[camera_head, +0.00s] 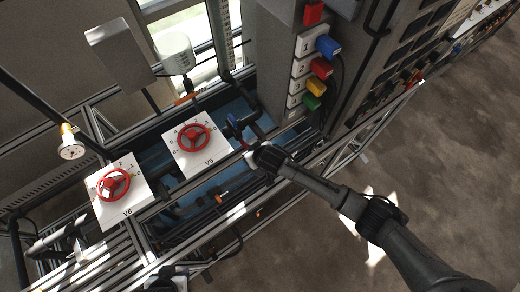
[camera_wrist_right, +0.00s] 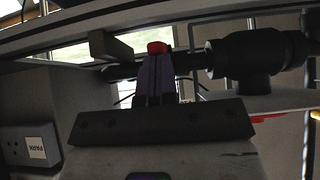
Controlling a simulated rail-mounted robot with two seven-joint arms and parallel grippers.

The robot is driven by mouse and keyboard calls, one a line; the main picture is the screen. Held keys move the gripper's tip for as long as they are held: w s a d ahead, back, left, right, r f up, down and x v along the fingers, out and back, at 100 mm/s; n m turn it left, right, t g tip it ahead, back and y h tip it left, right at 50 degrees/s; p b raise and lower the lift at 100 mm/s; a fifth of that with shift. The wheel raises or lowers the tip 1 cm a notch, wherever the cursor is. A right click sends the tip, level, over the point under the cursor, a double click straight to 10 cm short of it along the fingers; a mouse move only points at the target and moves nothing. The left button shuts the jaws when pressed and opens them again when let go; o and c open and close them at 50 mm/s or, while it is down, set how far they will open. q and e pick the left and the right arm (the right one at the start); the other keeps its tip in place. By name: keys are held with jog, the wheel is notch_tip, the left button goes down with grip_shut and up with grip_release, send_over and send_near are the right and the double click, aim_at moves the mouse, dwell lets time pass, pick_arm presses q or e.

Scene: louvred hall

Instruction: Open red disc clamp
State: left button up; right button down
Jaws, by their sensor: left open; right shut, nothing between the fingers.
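Two red handwheels stand on white panels: V5 (camera_head: 194,138) in the middle and V6 (camera_head: 114,185) to its left. I cannot tell for sure which red part is the disc clamp. In the right wrist view my right gripper (camera_wrist_right: 156,75) is shut and empty, its purple fingers pointing at the window. A small red part (camera_wrist_right: 157,47) shows at their tips; whether they touch it is unclear. My left gripper (camera_head: 168,278) appears only as a small grey shape at the bottom edge of the head view, open, its fingers hard to make out.
A black pipe fitting (camera_wrist_right: 245,55) is close right of the right fingers. A grey cabinet (camera_head: 285,60) carries blue, red, yellow and green plugs. A gauge (camera_head: 72,150) hangs at the left. Metal rails surround the panels. The floor (camera_head: 440,170) at right is clear.

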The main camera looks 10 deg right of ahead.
dwell(0.5)
jog(key=r+p, duration=0.4)
jog(key=shift+w+a+r, duration=0.25)
jog(key=shift+w, duration=0.15)
jog(key=v, duration=0.9)
jog(key=shift+r, duration=0.3)
